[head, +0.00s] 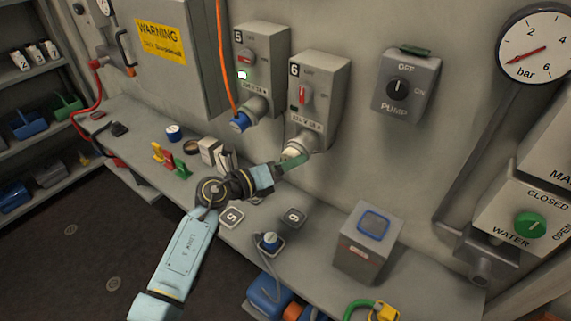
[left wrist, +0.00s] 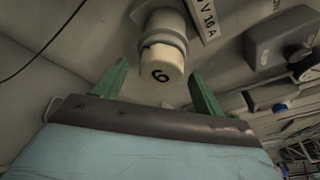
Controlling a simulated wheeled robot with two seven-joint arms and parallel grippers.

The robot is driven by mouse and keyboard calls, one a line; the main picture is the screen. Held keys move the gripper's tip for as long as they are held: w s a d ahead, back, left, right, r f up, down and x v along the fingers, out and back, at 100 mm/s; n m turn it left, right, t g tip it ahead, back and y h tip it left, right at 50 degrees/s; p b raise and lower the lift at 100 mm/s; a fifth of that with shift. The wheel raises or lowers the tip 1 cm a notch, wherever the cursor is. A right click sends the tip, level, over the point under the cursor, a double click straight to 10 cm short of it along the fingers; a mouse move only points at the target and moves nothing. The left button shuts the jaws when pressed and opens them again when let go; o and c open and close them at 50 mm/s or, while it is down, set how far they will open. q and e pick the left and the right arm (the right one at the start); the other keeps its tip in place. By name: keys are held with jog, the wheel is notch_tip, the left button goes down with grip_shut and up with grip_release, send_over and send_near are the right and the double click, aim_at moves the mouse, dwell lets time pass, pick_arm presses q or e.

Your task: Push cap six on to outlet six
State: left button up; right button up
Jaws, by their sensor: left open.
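Outlet six (head: 318,92) is the grey wall box marked 6, with a red switch and a socket at its lower end. The off-white cap six (head: 293,153) is at the mouth of that socket. In the left wrist view cap six (left wrist: 162,66), with its black 6, sits against the round grey collar (left wrist: 164,22); how far on it is I cannot tell. My left gripper (head: 286,164) is just below the cap. Its green fingers (left wrist: 155,90) are open, one to each side of the cap's end, with visible gaps. My right gripper is not in view.
Outlet five (head: 261,60), with a blue plug (head: 240,122) and orange cable, is left of outlet six. The pump switch (head: 405,82) is to the right.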

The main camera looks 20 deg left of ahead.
pick_arm(q)
jog(key=b+v, duration=0.1)
jog(key=v, duration=1.2)
jog(key=shift+s, duration=0.15)
jog(key=shift+a, duration=0.1)
